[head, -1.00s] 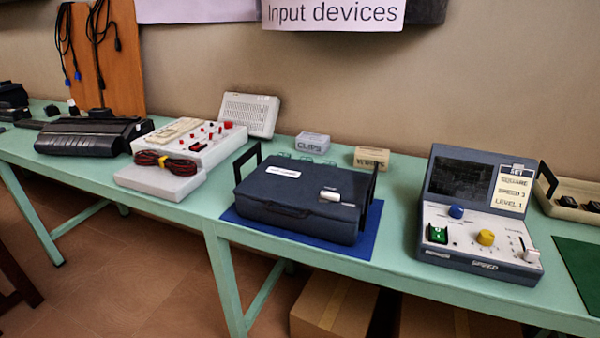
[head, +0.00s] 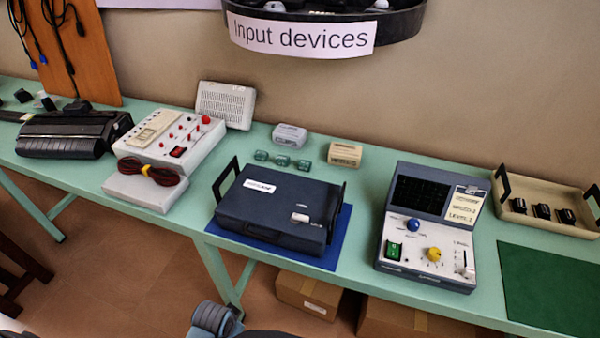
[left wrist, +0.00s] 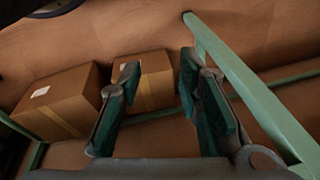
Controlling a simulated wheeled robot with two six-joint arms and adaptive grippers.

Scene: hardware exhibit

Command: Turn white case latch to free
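The dark blue case (head: 265,212) lies shut on a blue mat (head: 334,250) at the middle of the table. Its white latch (head: 299,218) is on the lid near the right front. A white label is on the lid, and black handles stand at the left and right ends. My left gripper (left wrist: 160,100) shows in the left wrist view, its two fingers apart with nothing between them. It is below the tabletop and faces the floor and boxes, away from the case. Part of my arm shows at the bottom of the head view. My right gripper is not in view.
A grey device with knobs and screen (head: 430,228) stands right of the case. A white device with a coiled cable (head: 165,150) stands to the left. Small boxes (head: 345,154) sit behind. In the left wrist view, a table leg (left wrist: 250,90) and cardboard boxes (left wrist: 62,105) are near the gripper.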

